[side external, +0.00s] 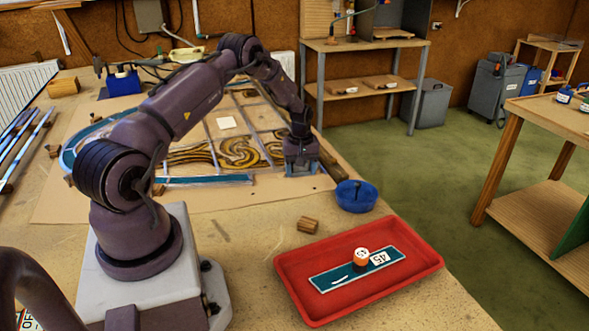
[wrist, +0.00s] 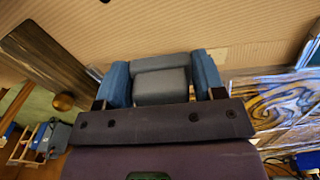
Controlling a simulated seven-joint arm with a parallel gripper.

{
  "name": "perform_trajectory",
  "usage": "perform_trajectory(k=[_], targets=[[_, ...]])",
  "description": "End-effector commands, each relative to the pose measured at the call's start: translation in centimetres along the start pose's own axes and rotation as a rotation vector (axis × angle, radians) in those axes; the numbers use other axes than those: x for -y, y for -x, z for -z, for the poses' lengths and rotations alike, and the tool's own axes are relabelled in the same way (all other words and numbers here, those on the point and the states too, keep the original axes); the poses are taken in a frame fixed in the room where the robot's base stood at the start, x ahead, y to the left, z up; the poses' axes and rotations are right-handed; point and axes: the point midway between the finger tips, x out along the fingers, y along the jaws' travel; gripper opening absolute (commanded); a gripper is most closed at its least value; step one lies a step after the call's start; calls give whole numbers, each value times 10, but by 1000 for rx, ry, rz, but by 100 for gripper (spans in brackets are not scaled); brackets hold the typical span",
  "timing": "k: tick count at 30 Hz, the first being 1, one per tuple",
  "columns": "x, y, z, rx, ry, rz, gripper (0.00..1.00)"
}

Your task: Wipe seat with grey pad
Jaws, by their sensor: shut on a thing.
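My gripper (side external: 301,152) is low at the near right corner of the leaded panel (side external: 238,152). In the wrist view its two blue fingers (wrist: 161,82) are shut on the grey pad (wrist: 160,86), one on each side. The panel has amber swirled glass and pale lead lines; part of it also shows at the right of the wrist view (wrist: 275,103). The gripper hides the spot beneath it, so I cannot tell whether the pad touches the surface. I cannot single out the seat with certainty.
A red tray (side external: 293,262) holds a teal strip (side external: 330,279) and a small orange-and-white cylinder (side external: 361,256). A blue bowl (side external: 356,197) and a wooden block (side external: 308,224) stand near my gripper.

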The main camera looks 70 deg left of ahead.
Motion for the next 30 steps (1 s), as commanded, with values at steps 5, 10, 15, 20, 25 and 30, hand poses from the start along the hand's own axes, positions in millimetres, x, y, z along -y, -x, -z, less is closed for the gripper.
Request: perform_trajectory(k=[5, 10, 15, 20, 25, 30], targets=[[-12, -2, -2, 3, -2, 0, 44], [-14, -3, -2, 5, -1, 0, 44], [-5, -3, -2, 7, 1, 3, 44], [8, -2, -2, 7, 2, 5, 44], [18, -2, -3, 7, 2, 5, 44], [22, -2, -3, 7, 1, 6, 44]])
